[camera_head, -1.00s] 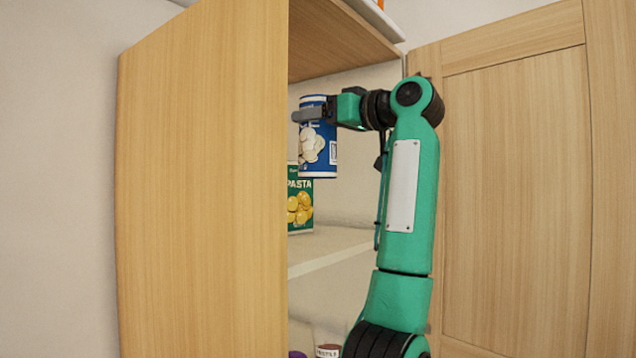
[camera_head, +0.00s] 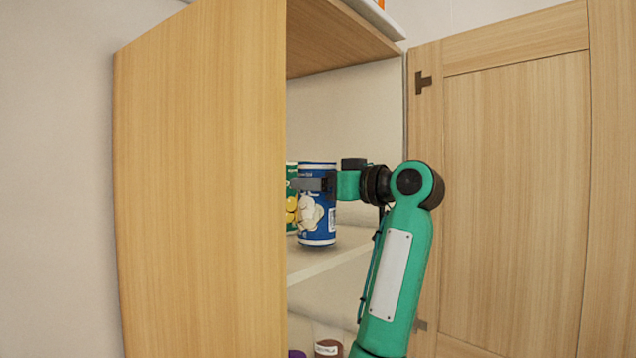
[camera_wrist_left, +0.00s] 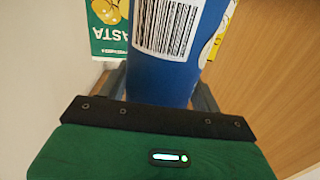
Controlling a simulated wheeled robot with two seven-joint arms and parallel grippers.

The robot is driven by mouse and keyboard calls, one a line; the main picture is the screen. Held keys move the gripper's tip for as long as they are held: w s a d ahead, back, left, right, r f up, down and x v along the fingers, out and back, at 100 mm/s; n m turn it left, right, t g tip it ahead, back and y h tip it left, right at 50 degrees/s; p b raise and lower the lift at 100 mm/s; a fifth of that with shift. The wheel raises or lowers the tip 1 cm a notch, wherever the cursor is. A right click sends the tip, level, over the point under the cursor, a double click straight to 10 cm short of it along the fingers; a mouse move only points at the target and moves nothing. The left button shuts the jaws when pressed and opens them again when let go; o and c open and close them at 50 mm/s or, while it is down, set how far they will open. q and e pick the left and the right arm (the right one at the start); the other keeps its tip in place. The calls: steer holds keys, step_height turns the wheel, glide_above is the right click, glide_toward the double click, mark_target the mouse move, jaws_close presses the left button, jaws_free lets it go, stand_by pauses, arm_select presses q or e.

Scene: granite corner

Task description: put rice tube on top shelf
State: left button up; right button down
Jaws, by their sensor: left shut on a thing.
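The rice tube (camera_head: 318,220) is a blue and white can with a barcode. It stands upright in my left gripper (camera_head: 308,184), which is shut around its upper part. In the head view its base is at or just over the shelf (camera_head: 325,262); I cannot tell if it touches. In the left wrist view the blue tube (camera_wrist_left: 162,75) fills the space between the fingers. My right gripper is not in view.
A green pasta box (camera_head: 291,200) stands left of the tube, partly hidden by the open left door (camera_head: 200,190). The right door (camera_head: 515,190) is open too. A wooden board (camera_head: 340,40) is above. A jar (camera_head: 328,348) sits lower. Shelf room shows right of the tube.

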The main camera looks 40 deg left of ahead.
arm_select(q)
steer(key=shift+a+f, duration=0.15)
steer(key=shift+f, duration=0.3)
steer(key=shift+f, duration=0.15)
steer(key=o, duration=1.2)
steer(key=shift+o, duration=1)
